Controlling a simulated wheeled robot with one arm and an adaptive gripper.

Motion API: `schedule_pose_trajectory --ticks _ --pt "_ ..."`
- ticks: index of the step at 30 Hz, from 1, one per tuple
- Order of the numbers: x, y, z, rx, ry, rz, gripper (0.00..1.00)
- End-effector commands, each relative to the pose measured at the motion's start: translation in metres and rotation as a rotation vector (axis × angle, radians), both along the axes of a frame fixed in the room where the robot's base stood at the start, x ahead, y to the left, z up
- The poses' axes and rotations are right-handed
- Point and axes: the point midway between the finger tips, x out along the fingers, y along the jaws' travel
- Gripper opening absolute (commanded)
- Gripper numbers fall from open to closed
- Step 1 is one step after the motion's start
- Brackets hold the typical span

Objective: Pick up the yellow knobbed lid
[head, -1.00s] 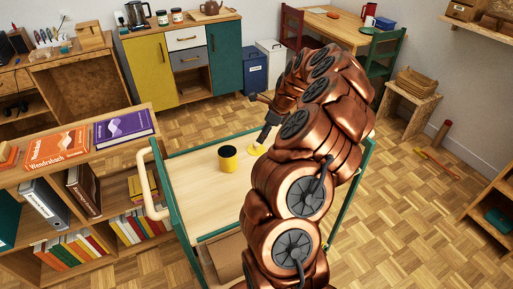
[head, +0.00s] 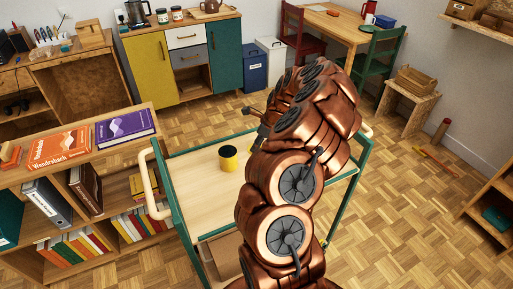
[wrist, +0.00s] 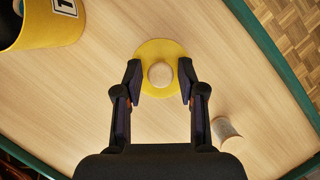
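The yellow lid (wrist: 158,50) is a flat round disc with a pale wooden knob (wrist: 160,74) at its centre, lying on the trolley's wooden top in the wrist view. My gripper (wrist: 160,80) is open, with one fingertip on each side of the knob and a gap on both sides. The fingertips overlap the lid's disc in the picture; how high they are above it I cannot tell. In the head view my arm hides the lid and the fingertips.
A yellow canister (head: 228,158) with a dark top stands on the trolley (head: 200,185), left of the lid; it also shows in the wrist view (wrist: 45,28). A small pale cylinder (wrist: 226,130) is right of my gripper. A bookshelf (head: 110,165) stands left of the trolley.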

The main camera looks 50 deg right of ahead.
Motion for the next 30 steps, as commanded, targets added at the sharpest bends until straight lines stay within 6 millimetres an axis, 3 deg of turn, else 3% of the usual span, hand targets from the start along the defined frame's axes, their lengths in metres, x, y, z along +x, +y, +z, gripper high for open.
schedule_pose_trajectory --ticks 1,10,20,30 --pt "0.000 0.000 0.000 0.000 0.000 0.000 0.31" --pt "0.000 0.000 0.000 0.000 0.000 0.000 0.01" --pt "0.000 -0.001 0.004 -0.001 -0.002 -0.001 0.01" --pt "0.000 -0.001 0.036 -0.002 -0.002 -0.001 0.01"
